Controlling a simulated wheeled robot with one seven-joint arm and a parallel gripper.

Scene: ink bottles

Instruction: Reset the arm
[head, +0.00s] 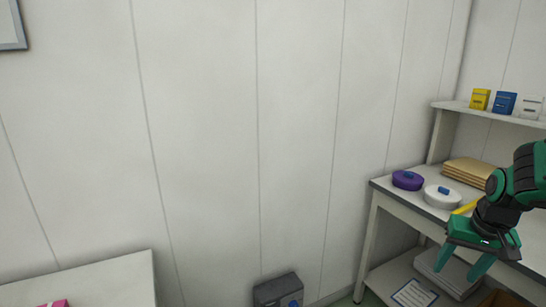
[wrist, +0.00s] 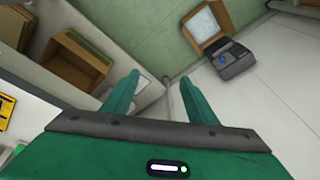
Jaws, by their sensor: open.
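My gripper (head: 463,258) is at the right of the head view, in front of the workbench (head: 385,188). Its two green fingers are apart, with nothing between them. In the wrist view my gripper (wrist: 160,85) points down past the bench toward the floor, and its fingers are spread and empty.
A purple round container (head: 407,181) and a white one (head: 441,198) stand on the bench, near brown folders (head: 468,171). Yellow, blue and white boxes sit on the shelf (head: 450,104) above. A dark grey bin (head: 278,291) stands by the wall. A white table (head: 110,280) is at lower left.

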